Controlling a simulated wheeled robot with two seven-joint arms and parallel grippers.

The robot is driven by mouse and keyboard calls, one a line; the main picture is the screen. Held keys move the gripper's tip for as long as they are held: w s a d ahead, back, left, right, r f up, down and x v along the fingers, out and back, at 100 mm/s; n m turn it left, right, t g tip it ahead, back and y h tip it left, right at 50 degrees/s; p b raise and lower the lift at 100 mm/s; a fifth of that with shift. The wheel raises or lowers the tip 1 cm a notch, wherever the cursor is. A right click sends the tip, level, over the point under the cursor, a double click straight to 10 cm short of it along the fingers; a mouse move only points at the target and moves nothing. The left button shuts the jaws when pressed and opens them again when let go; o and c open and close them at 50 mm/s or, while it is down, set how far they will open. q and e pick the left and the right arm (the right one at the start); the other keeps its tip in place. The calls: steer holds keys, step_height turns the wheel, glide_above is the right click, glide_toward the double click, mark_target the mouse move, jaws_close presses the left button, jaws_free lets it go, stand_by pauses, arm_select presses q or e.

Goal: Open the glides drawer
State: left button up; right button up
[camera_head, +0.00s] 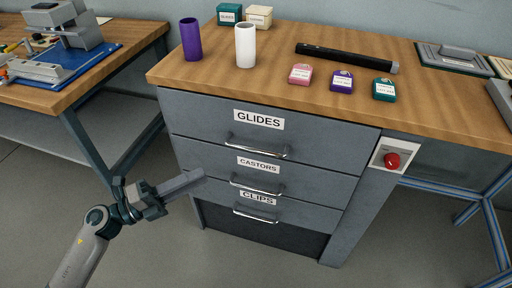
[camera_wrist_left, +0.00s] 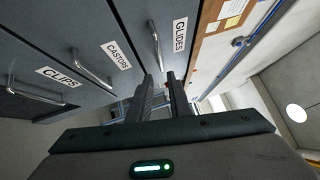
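The glides drawer (camera_head: 210,132) is the top drawer of the grey cabinet and looks shut, its front flush with the cabinet. Its label reads GLIDES, and a silver bar handle (camera_head: 257,149) sits below the label. In the left wrist view the glides handle (camera_wrist_left: 155,46) shows just beyond the fingertips. My left gripper (camera_head: 199,179) is in front of the cabinet's left part, lower than and left of the glides handle, apart from it. The left wrist view shows its two fingers (camera_wrist_left: 161,84) with an empty gap between them. My right gripper is not in view.
Below are the castors drawer (camera_head: 205,160) and clips drawer (camera_head: 215,188), both with bar handles. A red knob (camera_head: 392,161) is on the cabinet's right. The wooden bench top (camera_head: 220,85) above holds cups, small boxes and a black bar. Floor to the left is clear.

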mark_target(256, 150)
arm_select(q)
steer(key=shift+w, duration=0.1)
